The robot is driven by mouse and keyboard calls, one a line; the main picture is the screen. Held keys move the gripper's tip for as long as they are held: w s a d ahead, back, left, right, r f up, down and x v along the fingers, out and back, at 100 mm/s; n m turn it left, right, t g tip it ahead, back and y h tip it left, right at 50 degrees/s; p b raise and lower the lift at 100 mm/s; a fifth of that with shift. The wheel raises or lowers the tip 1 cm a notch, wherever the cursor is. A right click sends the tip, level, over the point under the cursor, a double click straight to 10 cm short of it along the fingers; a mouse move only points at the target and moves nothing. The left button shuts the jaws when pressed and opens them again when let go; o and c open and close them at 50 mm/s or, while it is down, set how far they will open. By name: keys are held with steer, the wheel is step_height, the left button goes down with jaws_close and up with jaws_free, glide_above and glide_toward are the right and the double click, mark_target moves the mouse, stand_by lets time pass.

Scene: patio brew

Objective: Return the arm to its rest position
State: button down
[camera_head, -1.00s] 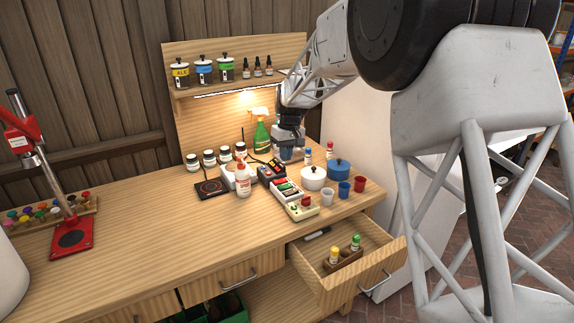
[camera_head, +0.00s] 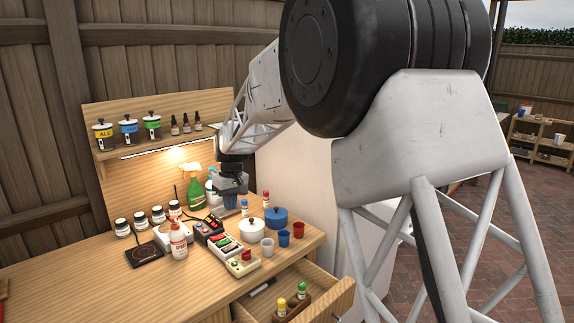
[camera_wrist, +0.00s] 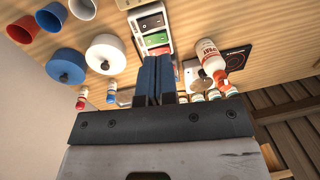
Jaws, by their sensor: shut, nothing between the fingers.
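My gripper (camera_head: 231,193) hangs above the back right part of the wooden workbench (camera_head: 110,277), beside the green spray bottle (camera_head: 194,187). Its blue fingers (camera_wrist: 157,78) show in the wrist view, pressed together with nothing between them. My arm comes down to it from the upper right in the head view. In the wrist view the fingers point toward a box with red and green panels (camera_wrist: 156,38), with a white pot (camera_wrist: 105,54) to the left and a white bottle with red print (camera_wrist: 208,56) to the right.
A blue pot (camera_head: 276,218) and several cups, including a red one (camera_head: 298,230), stand at the bench's right. An open drawer (camera_head: 335,302) holding small bottles juts out in front. A shelf (camera_head: 160,144) with canisters is behind. The bench's left front is mostly clear.

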steer(key=s+d+r+m+t, duration=0.15)
steer(key=s+d+r, duration=0.35)
steer(key=s+d, duration=0.65)
steer(key=s+d+r+m+t, duration=0.1)
steer(key=s+d+r+m, duration=0.25)
steer(key=s+d, duration=0.8)
steer(key=s+d+f+m, duration=0.1)
steer(key=s+d+f, duration=0.1)
steer(key=s+d, duration=0.6)
steer(key=s+d+f+m+h, duration=0.1)
steer(key=s+d, duration=0.6)
steer(key=s, duration=0.8)
step_height(320, 180, down, 2)
steer(key=shift+s+d+m+t, duration=0.35)
steer(key=shift+m+t, duration=0.1)
steer(key=shift+m, duration=0.35)
